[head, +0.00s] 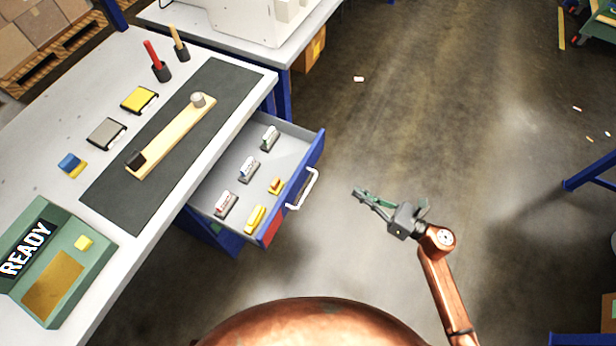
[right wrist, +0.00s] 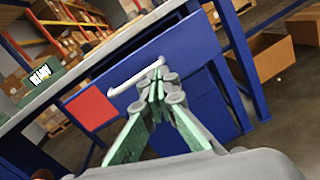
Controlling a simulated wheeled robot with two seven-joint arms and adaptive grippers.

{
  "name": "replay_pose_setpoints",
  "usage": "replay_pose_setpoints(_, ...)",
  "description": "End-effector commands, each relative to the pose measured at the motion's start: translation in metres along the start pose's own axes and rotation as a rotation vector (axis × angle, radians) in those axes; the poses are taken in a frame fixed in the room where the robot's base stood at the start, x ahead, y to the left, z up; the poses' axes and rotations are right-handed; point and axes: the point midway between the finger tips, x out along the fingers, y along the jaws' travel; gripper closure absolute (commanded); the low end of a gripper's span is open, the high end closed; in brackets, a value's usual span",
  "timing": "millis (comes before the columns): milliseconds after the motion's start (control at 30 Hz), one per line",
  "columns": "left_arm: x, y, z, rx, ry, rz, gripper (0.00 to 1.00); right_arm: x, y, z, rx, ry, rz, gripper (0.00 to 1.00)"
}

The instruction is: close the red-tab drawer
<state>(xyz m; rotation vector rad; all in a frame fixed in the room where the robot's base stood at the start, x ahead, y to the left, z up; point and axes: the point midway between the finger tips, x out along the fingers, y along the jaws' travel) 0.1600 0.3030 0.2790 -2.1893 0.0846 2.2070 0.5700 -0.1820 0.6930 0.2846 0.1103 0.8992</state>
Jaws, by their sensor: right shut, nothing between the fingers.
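The red-tab drawer (head: 291,190) is pulled out from under the table in the head view. It has a blue front, a white bar handle (head: 303,188) and a red tab (head: 272,232) at its near end. Several small items lie inside it. In the right wrist view the red tab (right wrist: 91,112) and the handle (right wrist: 136,78) face me. My right gripper (head: 356,192) is shut and empty, apart from the handle and to its right in the head view. Its fingertips (right wrist: 157,75) overlap the handle's right end in the wrist view. My left gripper is not in view.
Open floor (head: 440,120) lies right of the drawer. A blue-legged stand (head: 590,175) is at the far right.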

Motion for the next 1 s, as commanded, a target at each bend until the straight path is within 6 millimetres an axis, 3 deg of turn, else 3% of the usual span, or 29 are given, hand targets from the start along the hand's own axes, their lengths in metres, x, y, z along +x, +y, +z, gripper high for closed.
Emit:
replay_pose_setpoints(33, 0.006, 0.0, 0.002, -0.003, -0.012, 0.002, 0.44, 0.005, 0.009, -0.01, -0.091, 0.02, 0.047, 1.0)
replay_pose_setpoints(133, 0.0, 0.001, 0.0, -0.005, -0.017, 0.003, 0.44, 0.01, 0.028, -0.008, -0.226, 0.039, 0.111, 1.0)
replay_pose_setpoints(367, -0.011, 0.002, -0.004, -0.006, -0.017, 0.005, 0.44, 0.023, 0.04, -0.004, -0.299, 0.045, 0.145, 1.0)
replay_pose_setpoints(800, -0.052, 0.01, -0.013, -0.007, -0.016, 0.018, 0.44, 0.107, 0.05, -0.011, -0.291, 0.044, 0.143, 1.0)
replay_pose_setpoints(1000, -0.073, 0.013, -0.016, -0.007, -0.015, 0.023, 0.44, 0.137, 0.054, -0.013, -0.29, 0.044, 0.141, 1.0)
